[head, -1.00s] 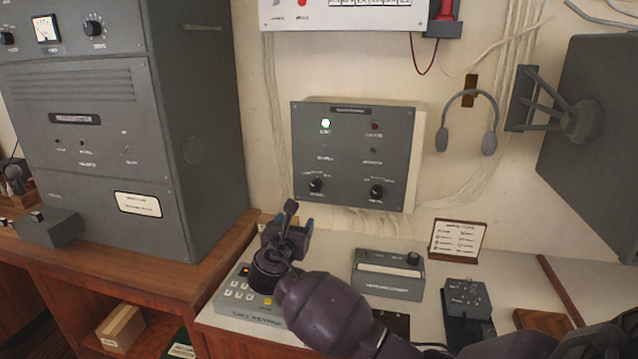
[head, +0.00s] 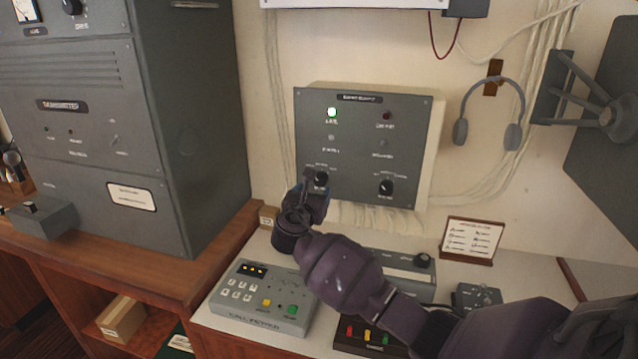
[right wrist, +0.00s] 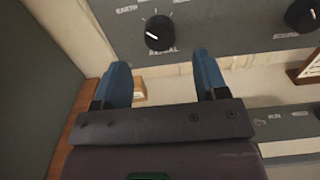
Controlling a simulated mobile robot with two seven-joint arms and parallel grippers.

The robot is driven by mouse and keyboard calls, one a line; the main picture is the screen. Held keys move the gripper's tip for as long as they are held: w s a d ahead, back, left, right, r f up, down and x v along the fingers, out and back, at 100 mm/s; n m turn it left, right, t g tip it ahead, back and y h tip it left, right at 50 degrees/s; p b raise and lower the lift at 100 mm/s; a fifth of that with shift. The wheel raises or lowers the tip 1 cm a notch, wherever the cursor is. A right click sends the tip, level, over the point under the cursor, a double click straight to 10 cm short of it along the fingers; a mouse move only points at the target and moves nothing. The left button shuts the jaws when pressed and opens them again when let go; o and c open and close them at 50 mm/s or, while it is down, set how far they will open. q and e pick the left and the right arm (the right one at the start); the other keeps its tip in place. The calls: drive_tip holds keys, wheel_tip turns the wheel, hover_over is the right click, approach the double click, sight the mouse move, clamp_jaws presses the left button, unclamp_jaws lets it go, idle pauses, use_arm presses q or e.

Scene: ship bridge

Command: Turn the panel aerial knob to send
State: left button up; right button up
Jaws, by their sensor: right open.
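The grey wall panel (head: 350,146) carries two black knobs low on its face. Its left knob, the aerial knob (head: 321,179), is partly covered by my right gripper (head: 313,186) in the head view. The send mark is not readable. My left gripper is out of view.
The panel's second knob (head: 386,187) is to the right. Below are a keypad unit (head: 235,312), a grey box (head: 395,262) and a sign (head: 472,240). The transmitter cabinet (head: 130,215) stands left; a headset (head: 490,133) hangs right.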

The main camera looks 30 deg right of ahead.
sight(320, 182)
drive_tip(key=shift+x, duration=2.75)
drive_tip(key=c, duration=0.9)
